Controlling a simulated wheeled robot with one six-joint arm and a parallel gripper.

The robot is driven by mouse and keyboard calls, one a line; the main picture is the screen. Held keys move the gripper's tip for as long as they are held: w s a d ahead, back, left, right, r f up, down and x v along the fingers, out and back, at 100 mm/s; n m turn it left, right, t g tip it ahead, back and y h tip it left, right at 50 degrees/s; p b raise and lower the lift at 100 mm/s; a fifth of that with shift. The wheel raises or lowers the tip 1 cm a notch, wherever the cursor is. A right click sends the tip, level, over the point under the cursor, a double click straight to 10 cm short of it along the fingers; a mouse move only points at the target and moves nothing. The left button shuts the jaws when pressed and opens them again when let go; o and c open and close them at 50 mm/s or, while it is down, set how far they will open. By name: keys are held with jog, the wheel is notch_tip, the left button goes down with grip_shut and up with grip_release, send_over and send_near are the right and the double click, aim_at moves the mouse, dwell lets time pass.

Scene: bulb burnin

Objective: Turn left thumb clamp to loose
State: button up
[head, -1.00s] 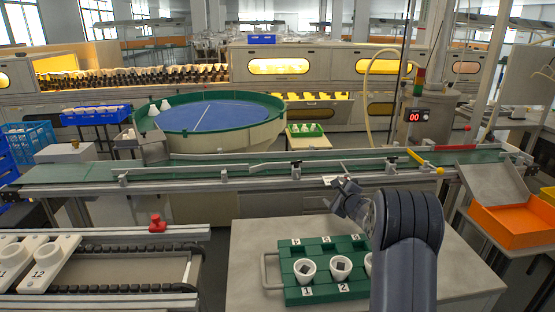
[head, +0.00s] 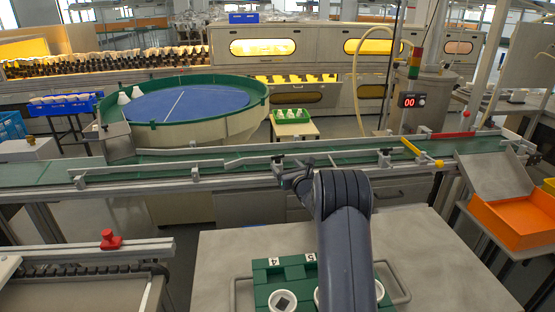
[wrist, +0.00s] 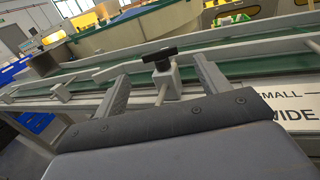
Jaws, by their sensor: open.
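The left thumb clamp (wrist: 160,55) has a black T-shaped handle on a grey block, mounted at the near guide rail of the conveyor. In the wrist view it stands between my two fingertips, with its handle crosswise. My gripper (wrist: 163,70) is open, one finger on each side of the clamp, and I see no clear contact. In the head view my gripper (head: 292,176) is at the conveyor's near edge, beside the left clamp (head: 277,160). Another black-topped clamp (head: 385,158) is farther right on the rail.
A sign reading SMALL and WIDE (wrist: 290,108) is right of my gripper. The green conveyor belt (head: 340,160) runs across, with a blue-topped round feeder (head: 190,104) behind it. A green numbered tray (head: 262,272) is on the near table. An orange bin (head: 510,222) is at right.

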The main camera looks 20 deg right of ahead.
aim_at(279, 158)
jog(key=shift+w+a, duration=0.2)
jog(key=shift+w, duration=2.75)
jog(key=shift+c, duration=0.5)
jog(key=c, duration=0.9)
jog(key=shift+d+r+n+y+p, duration=0.15)
jog(key=shift+r+n+y+p, duration=0.15)
jog(key=shift+n+y+p, duration=0.7)
jog(key=shift+f+n+g+y+p, duration=0.15)
jog(key=shift+n+g+y+p, duration=0.4)
jog(key=shift+y+p, duration=0.55)
jog(key=shift+b, duration=0.3)
jog(key=o, duration=1)
jog(key=shift+f, duration=0.15)
